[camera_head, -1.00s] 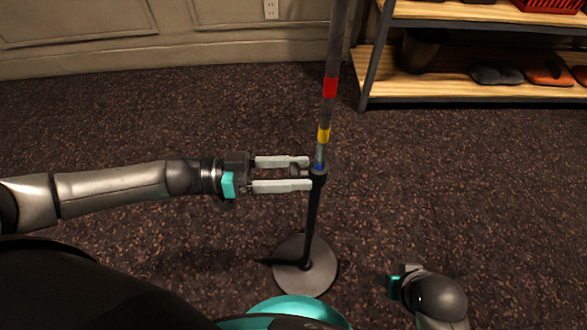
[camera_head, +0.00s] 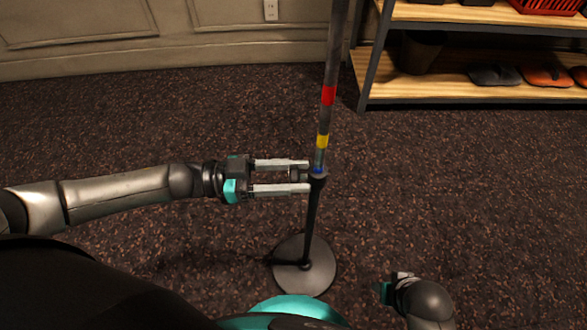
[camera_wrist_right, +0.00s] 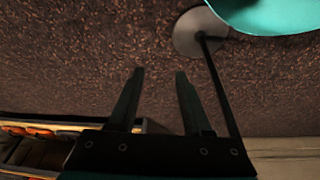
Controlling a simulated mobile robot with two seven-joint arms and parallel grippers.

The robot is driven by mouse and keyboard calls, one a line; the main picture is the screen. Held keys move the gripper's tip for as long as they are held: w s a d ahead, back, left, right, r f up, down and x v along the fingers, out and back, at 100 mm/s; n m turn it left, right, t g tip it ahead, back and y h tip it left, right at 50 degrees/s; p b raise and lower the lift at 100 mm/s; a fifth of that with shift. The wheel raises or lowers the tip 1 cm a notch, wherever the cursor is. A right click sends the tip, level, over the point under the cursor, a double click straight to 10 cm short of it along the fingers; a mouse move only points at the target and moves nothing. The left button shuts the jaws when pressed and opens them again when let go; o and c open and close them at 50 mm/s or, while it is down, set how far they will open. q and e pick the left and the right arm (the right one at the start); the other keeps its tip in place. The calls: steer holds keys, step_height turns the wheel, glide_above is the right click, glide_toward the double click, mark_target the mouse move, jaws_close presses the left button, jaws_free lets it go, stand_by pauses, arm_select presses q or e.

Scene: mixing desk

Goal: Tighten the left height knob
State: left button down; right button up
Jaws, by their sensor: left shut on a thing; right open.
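A dark stand rises from a round grey base (camera_head: 304,276). Its lower tube ends in a collar (camera_head: 318,176), and a thinner upper pole (camera_head: 331,60) with red, yellow and blue bands comes out of it. The small dark height knob (camera_head: 299,174) is on the left side of the collar. My left gripper (camera_head: 307,177) reaches in from the left and is shut on the knob, its pale fingers above and below it in the picture, their tips beside the collar. My right gripper (camera_wrist_right: 160,72) is open and empty in the right wrist view, with the stand to its right.
A wooden shelf (camera_head: 470,92) with a dark frame stands at the back right, holding shoes (camera_head: 495,75) and a red basket (camera_head: 545,6). A panelled wall (camera_head: 120,40) runs along the back. The dark carpet (camera_head: 480,190) around the stand is clear.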

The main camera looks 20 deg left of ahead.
arm_select(q)
steer(key=shift+m+p, duration=0.35)
steer(key=shift+m, duration=1.15)
arm_select(e)
steer(key=shift+s+f, duration=0.3)
steer(key=shift+f, duration=0.25)
steer(key=shift+s+f, duration=0.3)
steer(key=shift+f, duration=0.2)
arm_select(q)
steer(key=shift+c, duration=1.5)
jaws_free()
steer(key=shift+s+a, duration=0.1)
steer(key=p+v, duration=0.1)
steer(key=v, duration=1.4)
arm_select(e)
steer(key=shift+s+d+f+g, duration=0.2)
steer(key=shift+s+f, duration=0.2)
steer(key=shift+f, duration=0.3)
steer(key=shift+s+d+f+g, duration=0.2)
steer(key=shift+s+f, duration=0.15)
steer(key=shift+f, duration=0.3)
